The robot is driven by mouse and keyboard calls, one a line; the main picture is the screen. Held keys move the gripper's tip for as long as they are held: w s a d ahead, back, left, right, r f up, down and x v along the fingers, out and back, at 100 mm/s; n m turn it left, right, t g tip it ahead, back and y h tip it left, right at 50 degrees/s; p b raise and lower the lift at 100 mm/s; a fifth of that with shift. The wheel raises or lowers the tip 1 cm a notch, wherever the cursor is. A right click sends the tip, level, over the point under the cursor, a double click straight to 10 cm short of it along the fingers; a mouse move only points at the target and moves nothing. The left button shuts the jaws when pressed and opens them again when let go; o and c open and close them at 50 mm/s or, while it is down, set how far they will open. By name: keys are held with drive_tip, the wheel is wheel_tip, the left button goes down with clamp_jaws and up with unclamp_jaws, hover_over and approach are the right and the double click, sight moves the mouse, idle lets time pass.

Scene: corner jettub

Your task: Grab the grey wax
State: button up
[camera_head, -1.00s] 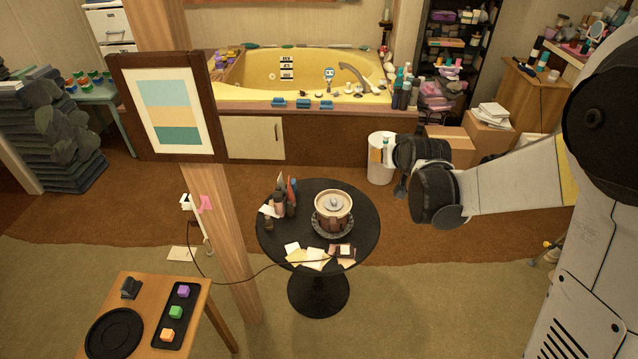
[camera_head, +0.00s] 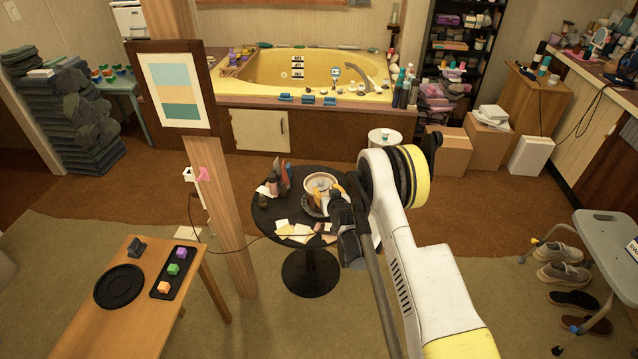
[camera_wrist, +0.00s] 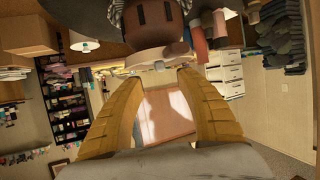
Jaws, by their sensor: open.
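I cannot pick out the grey wax with certainty. A brown pot (camera_head: 320,184) with a pale grey top stands on the black round table (camera_head: 265,222); the grey part may be a lid or wax. The pot's brown side also shows at the top of the wrist view (camera_wrist: 155,22). My gripper (camera_head: 338,192) is at the pot's right side in the head view, partly covering the pot; I cannot tell whether it touches. In the wrist view its two yellow fingers (camera_wrist: 161,78) stand apart with nothing held between them.
Bottles (camera_head: 275,180) stand left of the pot, and papers (camera_head: 292,232) lie before it. A wooden post (camera_head: 226,220) rises left of the round table. A wooden table (camera_head: 110,320) holds a black tray (camera_head: 159,294) of purple, green and orange cubes. Carpet right is partly clear.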

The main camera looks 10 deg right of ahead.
sight(322, 183)
drive_tip(key=b+x, duration=0.3)
drive_tip(key=x, duration=0.3)
drive_tip(key=shift+w+f, duration=0.2)
drive_tip(key=shift+w, duration=0.3)
drive_tip(key=shift+r, duration=0.1)
clamp_jaws()
